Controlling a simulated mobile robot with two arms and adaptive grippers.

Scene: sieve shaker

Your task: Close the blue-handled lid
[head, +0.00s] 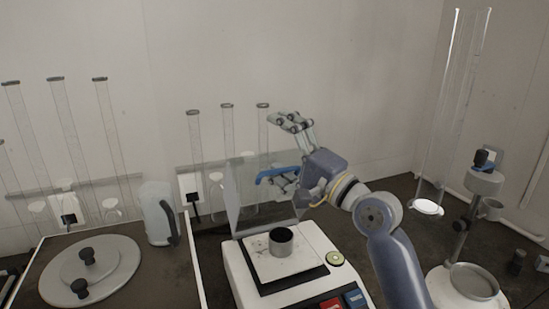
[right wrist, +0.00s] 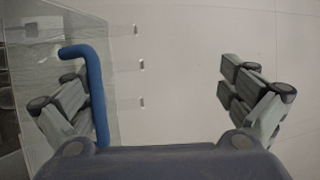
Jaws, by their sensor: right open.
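The clear lid (head: 240,196) stands raised, roughly upright, at the back of the white machine (head: 290,287). Its blue handle (head: 277,173) sticks out along the lid's upper part, beside the lower finger of my right gripper (head: 287,150). My right gripper is open, with its fingers spread wide and pointing left. In the right wrist view the handle (right wrist: 95,95) runs along the inner side of the left finger, and the lid (right wrist: 75,45) lies behind it. I cannot tell whether finger and handle touch. My left gripper is not in view.
A metal cup (head: 281,243) stands on the machine's plate, below the lid. Red (head: 331,304) and blue (head: 355,299) buttons are at its front. Glass cylinders stand behind. A stand (head: 466,235) is at the right.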

